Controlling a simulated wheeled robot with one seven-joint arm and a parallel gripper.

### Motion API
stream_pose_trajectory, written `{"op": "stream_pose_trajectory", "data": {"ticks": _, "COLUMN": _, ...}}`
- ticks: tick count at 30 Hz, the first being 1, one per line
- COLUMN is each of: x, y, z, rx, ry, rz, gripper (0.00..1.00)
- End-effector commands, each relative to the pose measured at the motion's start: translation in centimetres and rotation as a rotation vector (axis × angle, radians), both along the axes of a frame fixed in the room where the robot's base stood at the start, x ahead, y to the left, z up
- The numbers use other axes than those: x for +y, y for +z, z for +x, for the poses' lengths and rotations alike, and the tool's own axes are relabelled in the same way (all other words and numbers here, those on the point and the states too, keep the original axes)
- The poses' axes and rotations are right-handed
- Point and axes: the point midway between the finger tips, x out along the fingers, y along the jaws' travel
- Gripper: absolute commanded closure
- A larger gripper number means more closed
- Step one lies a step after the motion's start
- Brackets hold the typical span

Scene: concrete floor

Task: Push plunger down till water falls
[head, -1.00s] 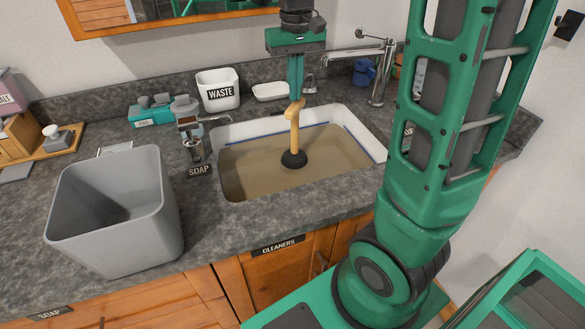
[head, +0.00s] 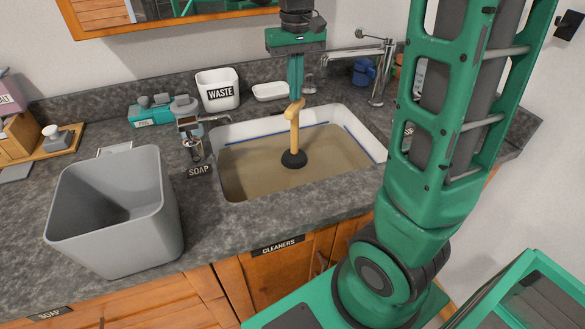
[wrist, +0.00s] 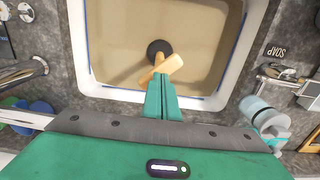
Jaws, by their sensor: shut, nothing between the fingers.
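A plunger (head: 294,135) with a wooden handle and a black rubber cup stands nearly upright in the sink (head: 228,193). Murky brown water (head: 255,170) fills much of the basin around the cup. My gripper (head: 296,92) is shut, pointing down, with its fingertips at the top of the plunger handle. In the wrist view the closed fingers (wrist: 161,92) end right by the wooden handle (wrist: 172,65), and the black cup (wrist: 160,48) lies beyond it. I cannot tell whether the tips press on the handle. The drain is hidden under the water.
A large grey bin (head: 120,215) stands on the counter left of the sink. A soap dispenser (head: 190,135), a waste container (head: 218,90) and a white dish (head: 270,91) stand around the sink's left and back. The faucet (head: 380,75) rises at the back right.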

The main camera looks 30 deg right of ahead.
Motion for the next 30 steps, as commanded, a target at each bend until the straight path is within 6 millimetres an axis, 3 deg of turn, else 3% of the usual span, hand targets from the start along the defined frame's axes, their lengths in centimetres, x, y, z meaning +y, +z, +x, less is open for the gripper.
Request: {"op": "stream_pose_trajectory", "data": {"ticks": 30, "x": 0.0, "y": -2.5, "z": 0.0, "rx": 0.001, "ry": 0.000, "rz": 0.000, "gripper": 1.00}}
